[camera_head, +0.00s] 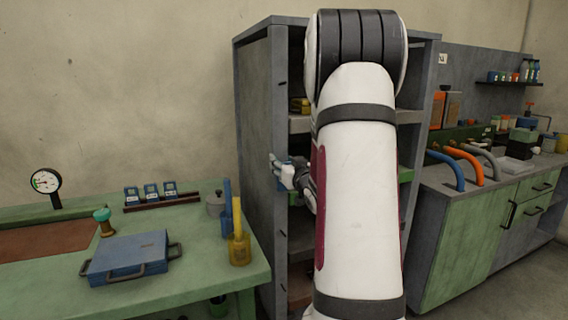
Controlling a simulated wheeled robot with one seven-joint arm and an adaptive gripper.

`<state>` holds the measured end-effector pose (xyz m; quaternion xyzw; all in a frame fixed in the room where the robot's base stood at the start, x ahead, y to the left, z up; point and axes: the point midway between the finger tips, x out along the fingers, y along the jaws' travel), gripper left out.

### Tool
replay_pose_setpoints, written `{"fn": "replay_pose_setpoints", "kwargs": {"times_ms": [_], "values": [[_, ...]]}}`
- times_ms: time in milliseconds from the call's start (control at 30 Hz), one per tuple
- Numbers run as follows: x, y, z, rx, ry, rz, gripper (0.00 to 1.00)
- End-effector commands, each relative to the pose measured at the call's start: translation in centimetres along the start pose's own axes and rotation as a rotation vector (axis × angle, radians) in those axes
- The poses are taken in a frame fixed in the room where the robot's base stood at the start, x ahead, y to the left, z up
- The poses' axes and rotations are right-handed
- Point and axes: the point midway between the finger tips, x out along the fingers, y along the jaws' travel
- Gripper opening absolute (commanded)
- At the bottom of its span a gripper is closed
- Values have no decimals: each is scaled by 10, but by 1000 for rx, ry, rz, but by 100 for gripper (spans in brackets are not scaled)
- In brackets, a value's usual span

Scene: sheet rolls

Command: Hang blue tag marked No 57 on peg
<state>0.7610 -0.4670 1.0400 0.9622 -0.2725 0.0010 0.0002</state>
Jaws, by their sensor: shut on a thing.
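My gripper (281,172) is at the left side of the tall grey shelf unit, partly hidden by my own arm. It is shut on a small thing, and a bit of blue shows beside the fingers. Its shape and any marking are too small to read. Three small blue pieces with pale faces (151,191) stand in a row on a dark rail on the green bench, left of the gripper. Their markings are unreadable. I cannot make out a peg; my arm hides much of the shelf unit.
The grey shelf unit (256,160) stands close behind my arm. A counter (455,195) with curved hoses stands right.

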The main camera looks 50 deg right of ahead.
Motion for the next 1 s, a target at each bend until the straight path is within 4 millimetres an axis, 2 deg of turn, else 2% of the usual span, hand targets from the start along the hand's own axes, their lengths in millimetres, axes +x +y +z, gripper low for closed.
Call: {"fn": "replay_pose_setpoints", "kwargs": {"times_ms": [133, 167, 233, 567, 667, 767, 1000], "values": [[4, -2, 1, 2, -2, -2, 0], [4, -2, 2, 3, -2, -2, 48], [4, -2, 2, 2, -2, -3, 64], [1, -1, 1, 1, -1, -1, 65], [-5, 0, 0, 1, 0, 0, 65], [-19, 0, 0, 0, 0, 0, 65], [-68, 0, 0, 1, -2, 2, 65]]}}
